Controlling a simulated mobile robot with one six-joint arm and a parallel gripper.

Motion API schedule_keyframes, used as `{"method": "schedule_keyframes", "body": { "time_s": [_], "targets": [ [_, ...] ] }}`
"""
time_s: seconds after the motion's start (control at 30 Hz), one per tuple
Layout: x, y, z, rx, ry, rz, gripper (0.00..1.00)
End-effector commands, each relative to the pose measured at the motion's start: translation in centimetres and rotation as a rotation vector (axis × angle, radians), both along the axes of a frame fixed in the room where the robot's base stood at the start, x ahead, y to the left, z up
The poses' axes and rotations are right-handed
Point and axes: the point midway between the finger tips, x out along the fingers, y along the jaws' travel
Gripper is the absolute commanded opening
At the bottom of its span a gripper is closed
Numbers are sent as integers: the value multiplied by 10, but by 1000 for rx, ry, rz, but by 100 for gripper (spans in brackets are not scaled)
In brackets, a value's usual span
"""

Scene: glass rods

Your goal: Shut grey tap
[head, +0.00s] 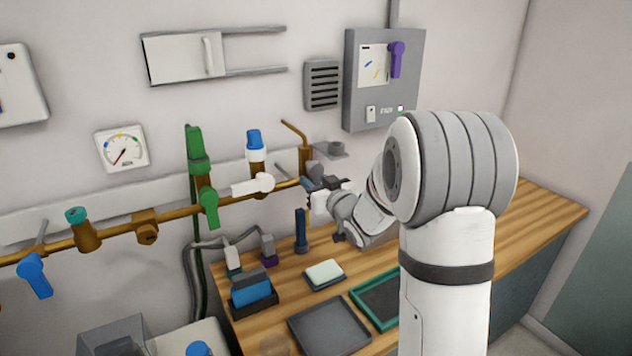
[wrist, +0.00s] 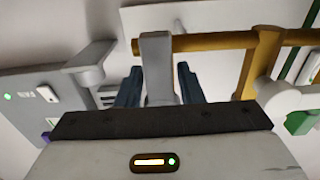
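The grey tap (head: 316,170) is at the right end of the brass pipe on the wall, partly hidden by my gripper in the head view. Its grey handle (wrist: 157,62) shows large in the wrist view, pointing towards the palm. My gripper (head: 309,185) is at this tap. In the wrist view its two dark blue fingers (wrist: 160,84) stand one on each side of the handle, very close to it. I cannot tell whether both fingers press on it.
A white-handled tap (head: 254,186) is just left, with a green-handled tap (head: 208,205) beyond it. A grey wall box (head: 360,110) with a purple lever is above right. Below, the wooden bench (head: 535,225) carries trays and small items.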

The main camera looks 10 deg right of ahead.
Motion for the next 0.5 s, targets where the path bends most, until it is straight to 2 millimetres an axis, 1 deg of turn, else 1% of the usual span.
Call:
{"method": "schedule_keyframes", "body": {
  "time_s": [0.03, 0.07, 0.4, 0.5],
  "targets": [
    [0, 0, 0, 0, 0, 0, 30],
    [0, 0, 0, 0, 0, 0, 27],
    [0, -1, 0, 0, 0, -1, 0],
    [0, -1, 0, 0, 0, -2, 0]
  ]
}}
